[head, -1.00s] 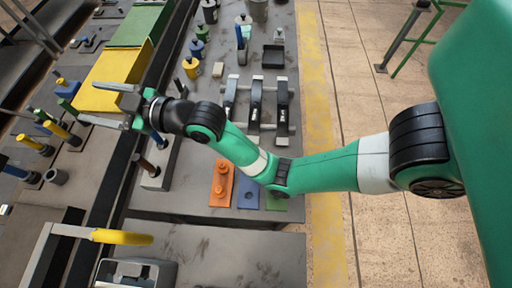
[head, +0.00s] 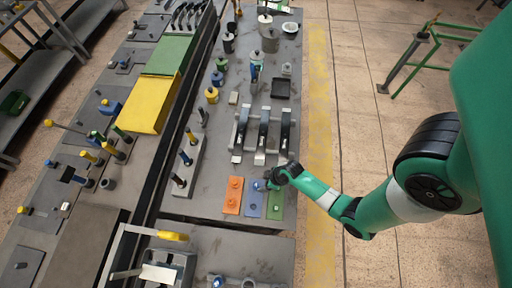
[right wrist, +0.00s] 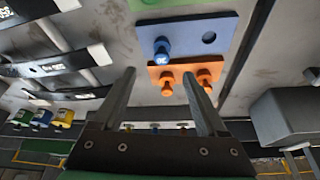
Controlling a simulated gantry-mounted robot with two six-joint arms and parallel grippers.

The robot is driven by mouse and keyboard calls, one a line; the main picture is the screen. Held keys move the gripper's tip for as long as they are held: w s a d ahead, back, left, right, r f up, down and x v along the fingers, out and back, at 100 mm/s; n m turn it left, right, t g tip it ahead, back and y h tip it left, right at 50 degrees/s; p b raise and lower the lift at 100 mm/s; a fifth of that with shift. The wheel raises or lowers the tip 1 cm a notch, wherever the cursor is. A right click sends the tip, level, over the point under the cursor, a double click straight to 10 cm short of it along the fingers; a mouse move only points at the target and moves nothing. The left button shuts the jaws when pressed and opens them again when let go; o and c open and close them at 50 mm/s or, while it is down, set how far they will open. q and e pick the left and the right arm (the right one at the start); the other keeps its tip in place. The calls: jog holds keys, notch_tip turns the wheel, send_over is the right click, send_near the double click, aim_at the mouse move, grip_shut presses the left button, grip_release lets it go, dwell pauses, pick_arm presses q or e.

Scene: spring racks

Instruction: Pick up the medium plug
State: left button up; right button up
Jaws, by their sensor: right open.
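Blue plug (right wrist: 162,47) stands in the blue plate (right wrist: 185,28), beside an empty round hole. In the head view the blue plate (head: 251,207) lies between an orange plate (head: 231,203) and a green plate (head: 275,207). Two orange plugs (right wrist: 205,78) stand in the orange plate.
A rack with several dark, silver-ended bars (head: 263,135) stands just beyond the plates. A grey block with upright pegs (head: 187,165) is to the left.

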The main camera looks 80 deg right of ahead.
aim_at(257, 185)
jog(key=b+x, duration=0.1)
jog(key=x, duration=0.4)
jog(key=b+x, duration=0.2)
jog(key=x, duration=0.2)
jog(key=shift+a+f, duration=0.2)
jog(key=shift+f, duration=0.25)
jog(key=shift+w+f, duration=0.1)
jog(key=shift+f, duration=0.15)
pick_arm(q)
notch_tip(257, 185, down, 4)
jog(key=shift+f, duration=0.2)
pick_arm(e)
jog(key=shift+c, duration=0.3)
grip_shut()
pick_arm(q)
jog(key=shift+r, duration=0.1)
pick_arm(e)
jog(key=shift+r, duration=0.15)
